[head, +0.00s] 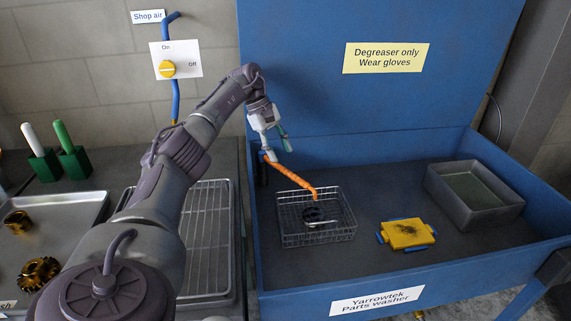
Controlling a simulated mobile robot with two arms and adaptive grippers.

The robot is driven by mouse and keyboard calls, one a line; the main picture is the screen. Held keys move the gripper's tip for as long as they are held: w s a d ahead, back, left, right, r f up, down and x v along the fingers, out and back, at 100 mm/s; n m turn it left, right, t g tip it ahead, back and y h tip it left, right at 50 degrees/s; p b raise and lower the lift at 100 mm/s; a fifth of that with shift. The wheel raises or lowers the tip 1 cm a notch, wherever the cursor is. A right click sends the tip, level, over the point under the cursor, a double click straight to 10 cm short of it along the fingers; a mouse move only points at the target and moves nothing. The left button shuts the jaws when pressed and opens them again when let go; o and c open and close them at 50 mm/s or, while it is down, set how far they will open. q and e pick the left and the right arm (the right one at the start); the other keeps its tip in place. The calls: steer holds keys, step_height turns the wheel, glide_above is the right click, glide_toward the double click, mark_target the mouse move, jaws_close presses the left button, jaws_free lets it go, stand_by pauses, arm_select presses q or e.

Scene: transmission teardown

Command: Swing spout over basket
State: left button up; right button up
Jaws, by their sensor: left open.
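The orange spout (295,178) runs from the back left of the blue parts washer (418,149) down and to the right. Its tip is above the wire basket (285,238), which stands on the washer floor. A dark round part (312,214) and a light rod-like piece (330,224) lie in the basket. My left gripper (272,150) is at the spout's rear end, beside its base, and is open. I cannot tell whether its fingers touch the spout. My right gripper is not in view.
A wire rack (212,225), a metal tray with gears (75,218) and green holders (75,165) are on the left bench. The washer's lid rises behind.

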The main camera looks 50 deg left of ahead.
arm_select(q)
steer(key=v, duration=0.5)
steer(key=shift+s+a+r, duration=0.1)
steer(key=shift+r, duration=0.1)
stand_by(0.4)
